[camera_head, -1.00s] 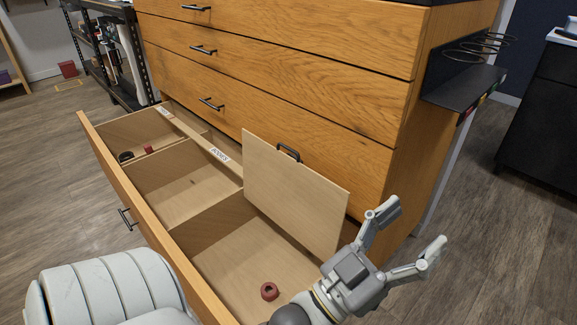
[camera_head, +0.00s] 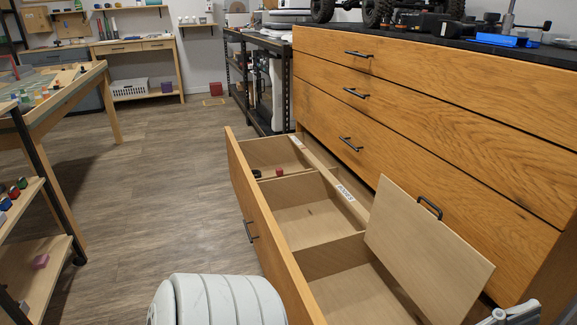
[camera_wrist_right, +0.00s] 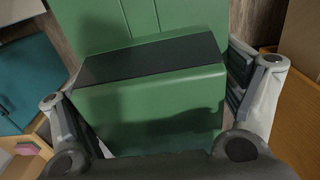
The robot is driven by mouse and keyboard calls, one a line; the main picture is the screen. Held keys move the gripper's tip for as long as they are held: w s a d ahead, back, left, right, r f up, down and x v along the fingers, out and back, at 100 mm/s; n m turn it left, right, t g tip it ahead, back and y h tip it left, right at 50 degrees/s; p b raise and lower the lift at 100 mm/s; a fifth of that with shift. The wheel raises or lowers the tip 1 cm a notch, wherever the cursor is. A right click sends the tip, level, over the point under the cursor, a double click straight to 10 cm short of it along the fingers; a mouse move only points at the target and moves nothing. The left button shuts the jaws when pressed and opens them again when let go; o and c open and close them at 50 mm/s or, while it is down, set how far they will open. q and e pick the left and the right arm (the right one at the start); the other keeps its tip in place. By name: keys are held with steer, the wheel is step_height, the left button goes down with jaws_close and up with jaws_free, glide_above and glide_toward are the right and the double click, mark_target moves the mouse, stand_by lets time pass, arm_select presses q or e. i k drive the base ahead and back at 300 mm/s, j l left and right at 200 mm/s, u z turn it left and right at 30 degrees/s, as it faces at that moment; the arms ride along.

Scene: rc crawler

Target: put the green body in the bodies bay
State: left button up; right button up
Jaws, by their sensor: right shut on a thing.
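The green body (camera_wrist_right: 150,105) fills the middle of the right wrist view, with a dark band across it. My right gripper (camera_wrist_right: 160,110) is shut on it, one finger on each side.
A wooden panel with a black handle (camera_head: 428,245) leans over the drawer's near compartment. The far compartment holds small red and black parts (camera_head: 278,172). The drawer front (camera_head: 262,220) borders open floor. Shelves and a table stand at left.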

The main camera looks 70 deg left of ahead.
mark_target(301, 243)
steer(key=k+j+u, duration=0.15)
steer(key=j, duration=0.2)
steer(key=k+j+u, duration=0.1)
steer(key=j, duration=0.3)
steer(key=k+j+u, duration=0.15)
steer(key=j, duration=0.25)
steer(key=k+j+u, duration=0.1)
steer(key=k+j, duration=0.15)
steer(key=j, duration=0.2)
steer(key=i+j+u, duration=0.3)
steer(key=i+j, duration=0.35)
steer(key=j, duration=0.35)
steer(key=i+j+u, duration=0.3)
steer(key=i+j, duration=0.45)
